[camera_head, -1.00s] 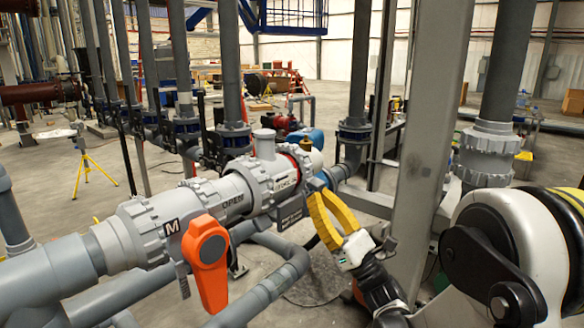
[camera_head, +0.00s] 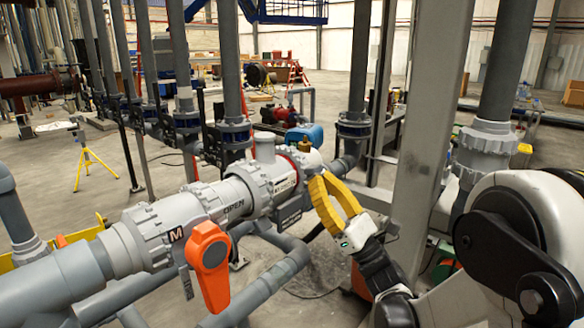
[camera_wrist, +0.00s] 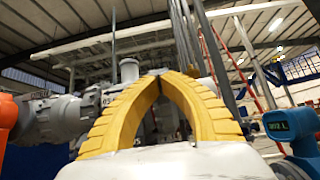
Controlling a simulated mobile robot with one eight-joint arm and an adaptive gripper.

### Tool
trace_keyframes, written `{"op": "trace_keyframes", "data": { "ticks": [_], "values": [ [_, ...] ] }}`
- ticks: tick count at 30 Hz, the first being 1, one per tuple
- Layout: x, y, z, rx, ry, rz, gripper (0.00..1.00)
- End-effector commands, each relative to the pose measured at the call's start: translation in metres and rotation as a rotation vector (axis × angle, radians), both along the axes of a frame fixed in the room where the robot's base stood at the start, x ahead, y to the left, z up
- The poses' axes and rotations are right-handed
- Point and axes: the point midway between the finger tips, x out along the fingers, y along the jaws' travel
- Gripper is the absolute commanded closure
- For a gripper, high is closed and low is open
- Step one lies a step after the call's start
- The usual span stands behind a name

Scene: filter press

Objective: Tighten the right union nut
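A grey ribbed union nut (camera_head: 257,186) sits on the right part of the grey pipe valve, near a red ring. A second ribbed nut (camera_head: 136,234) is at the left, beside the orange handle (camera_head: 209,262), which hangs down. My gripper (camera_head: 321,178) has yellow fingers whose tips come together beside the pipe's right end, to the right of the right nut. In the wrist view the fingers (camera_wrist: 163,75) arch together at the tips, with grey fittings behind and between them. Nothing shows held. Whether a finger touches the pipe cannot be told.
A grey upright post (camera_head: 425,150) stands right of my gripper. Grey pipes (camera_head: 262,285) run below the valve. A blue device with a small display (camera_wrist: 290,128) is at the right in the wrist view. A yellow tripod (camera_head: 92,160) stands far left on open floor.

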Motion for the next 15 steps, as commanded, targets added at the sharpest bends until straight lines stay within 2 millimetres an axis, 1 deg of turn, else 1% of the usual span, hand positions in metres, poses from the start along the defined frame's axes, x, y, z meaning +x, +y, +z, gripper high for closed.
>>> {"op": "trace_keyframes", "data": {
  "ticks": [1,6,15],
  "values": [
    [0.0,0.001,0.006,0.001,0.0,0.001,1.0],
    [0.001,0.005,0.018,0.001,0.0,0.001,1.0],
    [0.003,0.009,0.026,0.001,0.0,0.001,1.0]
  ]
}}
